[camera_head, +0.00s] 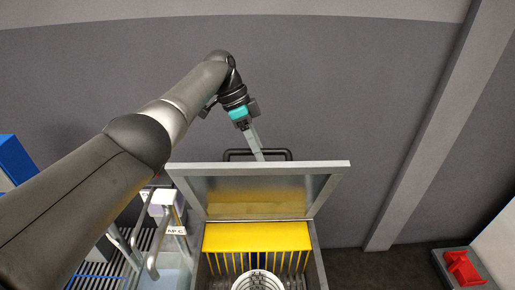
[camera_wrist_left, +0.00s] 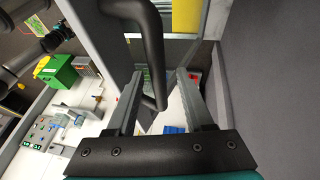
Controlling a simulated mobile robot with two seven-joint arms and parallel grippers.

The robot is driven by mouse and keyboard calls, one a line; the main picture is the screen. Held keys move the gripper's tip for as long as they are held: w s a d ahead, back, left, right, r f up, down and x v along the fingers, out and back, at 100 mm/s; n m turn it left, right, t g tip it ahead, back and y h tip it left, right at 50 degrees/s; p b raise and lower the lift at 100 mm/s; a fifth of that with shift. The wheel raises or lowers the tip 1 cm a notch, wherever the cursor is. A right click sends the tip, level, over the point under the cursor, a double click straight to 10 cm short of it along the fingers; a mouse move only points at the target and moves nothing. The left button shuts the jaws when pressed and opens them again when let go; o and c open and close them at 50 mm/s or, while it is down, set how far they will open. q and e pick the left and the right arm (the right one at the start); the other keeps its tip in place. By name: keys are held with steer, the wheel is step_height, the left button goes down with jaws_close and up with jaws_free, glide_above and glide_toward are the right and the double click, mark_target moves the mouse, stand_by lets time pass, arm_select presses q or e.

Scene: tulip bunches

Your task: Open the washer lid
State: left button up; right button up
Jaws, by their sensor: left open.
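The washer lid (camera_head: 327,185) stands raised at the back of the washer (camera_head: 317,262), with its grey inner side facing me. Its black handle (camera_head: 282,151) shows just beyond the lid's top edge. The washer's opening is uncovered, showing a yellow panel (camera_head: 256,237) and a round metal rack (camera_head: 257,282) inside. My left gripper (camera_head: 260,157) reaches down at the handle from above. In the left wrist view the black handle (camera_wrist_left: 152,45) runs between the spread fingers (camera_wrist_left: 160,80); contact with either finger cannot be told. My right gripper is out of view.
Left of the washer are a white dispenser (camera_head: 163,202), curved grey pipes and a slatted rack (camera_head: 95,262). A dark wall stands behind. A red object (camera_head: 462,267) sits on a grey stand at lower right. The floor between is clear.

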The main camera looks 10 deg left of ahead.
arm_select(q)
steer(key=p+v, duration=0.3)
steer(key=v, duration=0.9)
steer(key=shift+f, duration=0.1)
stand_by(0.4)
